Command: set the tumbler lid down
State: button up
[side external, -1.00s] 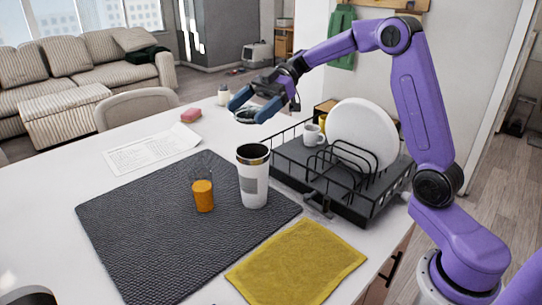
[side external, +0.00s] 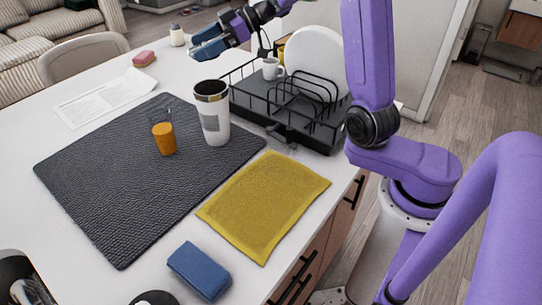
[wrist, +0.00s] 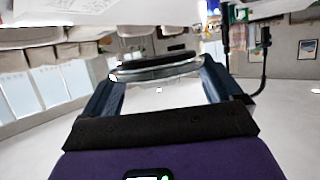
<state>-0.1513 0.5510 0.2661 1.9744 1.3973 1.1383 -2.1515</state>
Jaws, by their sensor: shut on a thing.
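The tumbler lid (wrist: 155,68) is a dark, round, flat piece with a clear rim, held between my fingers in the wrist view. My gripper (side external: 208,43) is shut on it, in the air above the back of the counter. In the side view the fingers mostly hide the lid. The white tumbler (side external: 214,122) stands upright and uncovered on the dark mat (side external: 110,190), nearer the camera than my gripper. My gripper also shows in the wrist view (wrist: 160,85).
A black dish rack (side external: 290,115) with a white plate (side external: 314,58) and cup (side external: 271,69) is right of the tumbler. A glass of orange drink (side external: 163,138) stands left of it. A yellow cloth (side external: 264,205), blue block (side external: 199,271), paper (side external: 98,97) and pink sponge (side external: 144,59) lie around.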

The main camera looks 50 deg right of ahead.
jog(key=shift+s+d+f+m+t+h, duration=0.4)
jog(key=shift+s+f+m+t+h, duration=0.15)
jog(key=shift+m+h, duration=0.2)
jog(key=s+d+f+m+t+h, duration=0.35)
jog(key=s+f+m+h, duration=0.2)
jog(key=s, duration=0.35)
jog(key=w+d+r+m+h, duration=0.2)
jog(key=w+d+m+h, duration=0.2)
jog(key=w+d, duration=0.35)
notch_tip(320, 180, up, 5)
jog(key=a, duration=0.1)
jog(key=s+a+n+g+y, duration=0.4)
jog(key=s+a+n+y, duration=0.25)
jog(key=s+a, duration=0.4)
jog(key=s+a+n+g+y, duration=0.3)
jog(key=s+a+n+y, duration=0.4)
jog(key=a, duration=0.6)
send_over(190, 180)
jog(key=shift+h, duration=0.35)
jog(key=f, duration=1.6)
jog(key=shift+s+d+f, duration=0.15)
jog(key=shift+s+f, duration=0.05)
jog(key=shift+f, duration=0.05)
jog(key=shift+w+f+n+g, duration=0.15)
jog(key=shift+f+n+g, duration=0.1)
jog(key=shift+g, duration=0.15)
notch_tip(190, 180, down, 3)
jog(key=shift+w+r, duration=0.1)
jog(key=shift+r, duration=0.05)
jog(key=shift+f, duration=0.25)
